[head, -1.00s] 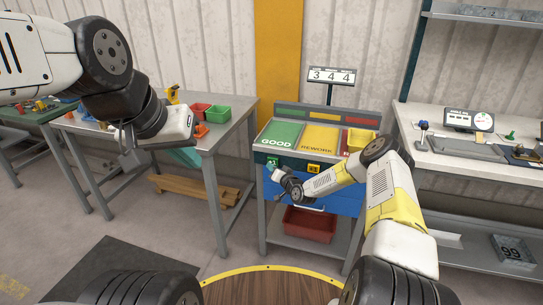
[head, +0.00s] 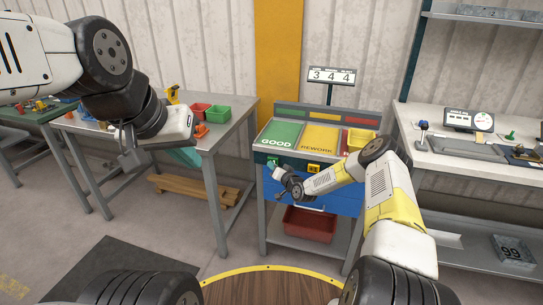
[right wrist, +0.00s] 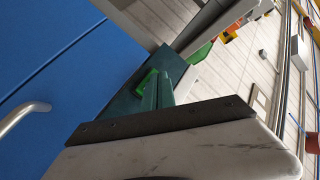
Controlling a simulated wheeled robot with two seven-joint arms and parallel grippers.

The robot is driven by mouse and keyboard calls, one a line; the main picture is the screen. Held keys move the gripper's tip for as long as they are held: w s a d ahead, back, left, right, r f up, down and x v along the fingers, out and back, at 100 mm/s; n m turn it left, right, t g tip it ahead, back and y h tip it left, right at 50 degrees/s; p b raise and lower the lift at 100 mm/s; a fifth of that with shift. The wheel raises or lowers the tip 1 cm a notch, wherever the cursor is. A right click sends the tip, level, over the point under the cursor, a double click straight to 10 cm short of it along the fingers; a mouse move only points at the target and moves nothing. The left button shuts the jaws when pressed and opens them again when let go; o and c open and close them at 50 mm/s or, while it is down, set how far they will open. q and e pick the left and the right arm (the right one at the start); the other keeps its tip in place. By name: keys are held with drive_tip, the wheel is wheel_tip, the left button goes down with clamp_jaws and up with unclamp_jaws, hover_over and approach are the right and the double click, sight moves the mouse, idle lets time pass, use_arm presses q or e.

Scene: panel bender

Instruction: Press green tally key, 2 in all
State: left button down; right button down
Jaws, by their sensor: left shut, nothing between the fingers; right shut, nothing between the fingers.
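The green tally key (head: 273,162) is on the front panel of the sorting stand, below the GOOD panel. It also shows as a bright green block in the right wrist view (right wrist: 147,83), on a dark green plate. My right gripper (head: 278,174) is shut and empty, with its tip just below and close to the key; I cannot tell whether they touch. The counter display (head: 331,76) on the post reads 344. My left gripper (head: 131,158) is shut and empty, held up at the left, away from the stand.
A yellow key (head: 313,168) sits right of the green one, under the REWORK panel (head: 320,139). A blue drawer front (head: 340,202) with a handle is below, over a red bin (head: 309,224).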

drive_tip(key=shift+w+d, duration=0.1)
drive_tip(key=shift+w, duration=0.15)
drive_tip(key=shift+s, duration=0.1)
idle(0.4)
drive_tip(key=shift+s+a, duration=0.25)
drive_tip(key=shift+s, duration=0.5)
drive_tip(key=shift+s+a, duration=0.25)
drive_tip(key=shift+s, duration=0.55)
drive_tip(key=shift+s+a, duration=0.3)
drive_tip(key=shift+s, duration=0.5)
drive_tip(key=shift+s+a, duration=0.25)
drive_tip(key=shift+s, duration=0.55)
